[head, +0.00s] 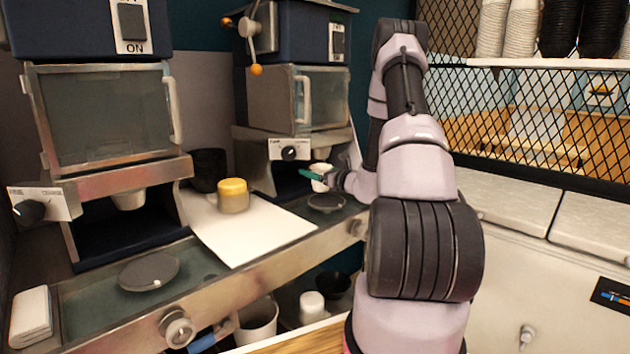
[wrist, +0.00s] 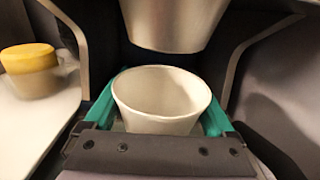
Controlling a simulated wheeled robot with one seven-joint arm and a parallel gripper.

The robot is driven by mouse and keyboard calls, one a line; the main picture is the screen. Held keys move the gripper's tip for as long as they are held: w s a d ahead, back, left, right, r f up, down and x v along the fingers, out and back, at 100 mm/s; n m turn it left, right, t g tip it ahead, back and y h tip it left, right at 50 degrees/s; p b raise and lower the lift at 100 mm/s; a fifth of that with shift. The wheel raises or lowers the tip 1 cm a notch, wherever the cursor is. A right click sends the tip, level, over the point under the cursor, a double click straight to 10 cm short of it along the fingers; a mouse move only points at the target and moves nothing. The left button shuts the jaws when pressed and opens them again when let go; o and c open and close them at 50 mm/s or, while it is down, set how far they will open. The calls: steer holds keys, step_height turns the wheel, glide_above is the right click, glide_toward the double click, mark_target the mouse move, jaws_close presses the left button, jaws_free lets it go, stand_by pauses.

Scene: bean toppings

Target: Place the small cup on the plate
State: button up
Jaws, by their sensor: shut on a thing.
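The small white cup (wrist: 160,98) is upright between the teal fingers of my gripper (wrist: 165,112) in the wrist view, and the gripper is shut on it. In the head view the cup (head: 321,169) and gripper (head: 316,176) are under the right-hand machine. A dark round plate (head: 326,203) lies on that machine's base, below the held cup, with a visible space between them. A second dark round plate (head: 148,271) lies under the left-hand machine. I cannot tell which plate the task means.
A metal dispenser outlet (wrist: 174,20) hangs close above and behind the cup. A jar with a yellow lid (head: 233,196) stands on a white sheet (head: 250,237) between the machines. Dark stacked cups (head: 208,170) stand behind it. The right machine's panel and knob (head: 289,153) are near my gripper.

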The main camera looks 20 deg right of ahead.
steer(key=shift+f, duration=1.5)
steer(key=o, duration=1)
steer(key=shift+f, duration=0.15)
steer(key=v, duration=1.2)
